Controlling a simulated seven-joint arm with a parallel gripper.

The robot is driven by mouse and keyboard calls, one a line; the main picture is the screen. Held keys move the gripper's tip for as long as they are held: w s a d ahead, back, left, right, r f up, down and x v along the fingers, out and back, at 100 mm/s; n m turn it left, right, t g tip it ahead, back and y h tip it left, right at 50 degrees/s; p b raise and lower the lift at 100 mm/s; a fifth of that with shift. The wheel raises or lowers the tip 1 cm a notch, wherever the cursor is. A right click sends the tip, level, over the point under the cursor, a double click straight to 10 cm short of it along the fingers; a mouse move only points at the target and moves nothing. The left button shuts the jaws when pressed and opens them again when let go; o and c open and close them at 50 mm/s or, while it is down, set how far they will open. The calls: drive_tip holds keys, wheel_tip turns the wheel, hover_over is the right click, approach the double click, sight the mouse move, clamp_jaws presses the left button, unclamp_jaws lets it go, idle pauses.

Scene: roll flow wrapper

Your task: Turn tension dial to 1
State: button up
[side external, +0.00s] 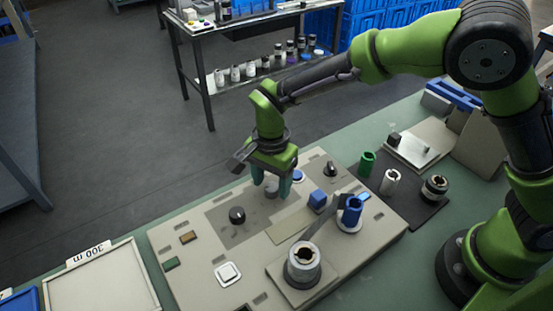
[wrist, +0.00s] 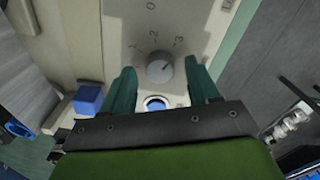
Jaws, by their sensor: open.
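The tension dial is a round light grey knob (wrist: 159,69) on a grey panel plate, with printed marks 0, 1, 2 and 3 beyond it in the wrist view. A small pale line shows on its face, but I cannot tell surely which number it points at. My gripper (wrist: 165,72) is open, with one dark green finger on each side of the dial and a visible gap to each. In the side external view my gripper (side external: 271,181) points down over the panel, and the dial (side external: 271,188) is partly hidden behind the fingers.
The panel also carries black knobs (side external: 237,215) (side external: 330,169), a blue button (side external: 298,175), a blue block (side external: 317,199), a white button (side external: 227,273) and a metal-rimmed roll (side external: 303,262). A blue spool (side external: 351,212) stands at right. A tray marked 300 m (side external: 148,275) lies at left.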

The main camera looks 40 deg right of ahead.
drive_tip(key=shift+f, duration=0.25)
drive_tip(key=c, duration=1)
drive_tip(key=shift+c, duration=0.2)
